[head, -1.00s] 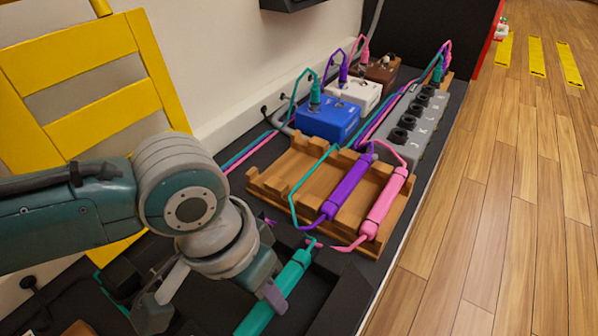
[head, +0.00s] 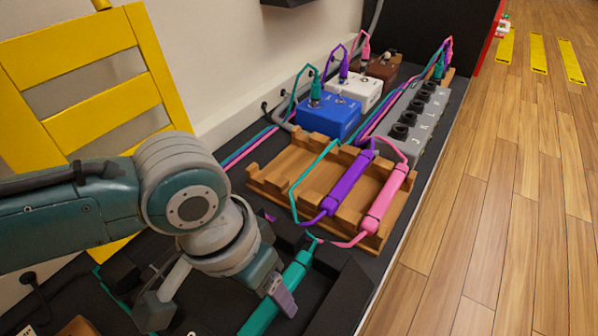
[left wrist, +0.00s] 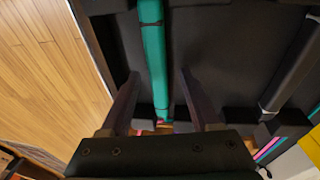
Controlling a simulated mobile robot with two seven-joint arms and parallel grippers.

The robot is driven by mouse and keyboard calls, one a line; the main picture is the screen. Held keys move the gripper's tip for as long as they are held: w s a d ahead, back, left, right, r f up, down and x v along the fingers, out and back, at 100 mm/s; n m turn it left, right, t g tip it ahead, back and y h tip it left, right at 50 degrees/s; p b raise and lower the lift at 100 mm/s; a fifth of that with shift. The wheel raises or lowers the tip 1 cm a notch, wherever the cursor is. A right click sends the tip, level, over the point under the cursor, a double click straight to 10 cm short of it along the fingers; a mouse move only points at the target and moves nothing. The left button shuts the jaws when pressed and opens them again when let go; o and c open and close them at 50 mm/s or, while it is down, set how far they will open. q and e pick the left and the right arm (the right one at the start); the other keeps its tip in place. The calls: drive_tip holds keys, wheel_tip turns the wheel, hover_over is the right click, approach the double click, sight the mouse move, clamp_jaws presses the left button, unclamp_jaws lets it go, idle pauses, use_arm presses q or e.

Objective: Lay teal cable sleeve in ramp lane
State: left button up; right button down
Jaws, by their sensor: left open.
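The teal cable sleeve (head: 262,318) lies in a black tray at the bottom of the head view, its thin cable running up to the ramp. My left gripper (head: 280,298) is low over it, partly hiding it. In the left wrist view the open fingers (left wrist: 158,76) stand one on each side of the teal sleeve (left wrist: 153,45), with gaps. The wooden ramp (head: 283,180) has a purple sleeve (head: 348,186) and a pink sleeve (head: 387,200) in lanes. Its left part holds no sleeve; a teal cable crosses it. My right gripper is out of view.
Behind the ramp stand a blue pedal (head: 327,117), a white pedal (head: 355,90), a brown pedal (head: 381,70) and a grey box with black knobs (head: 402,130). A yellow chair (head: 85,85) is at the left. Wooden floor (head: 500,210) is open at the right.

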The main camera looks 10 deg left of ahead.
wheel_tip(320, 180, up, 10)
drive_tip(key=p, duration=0.9)
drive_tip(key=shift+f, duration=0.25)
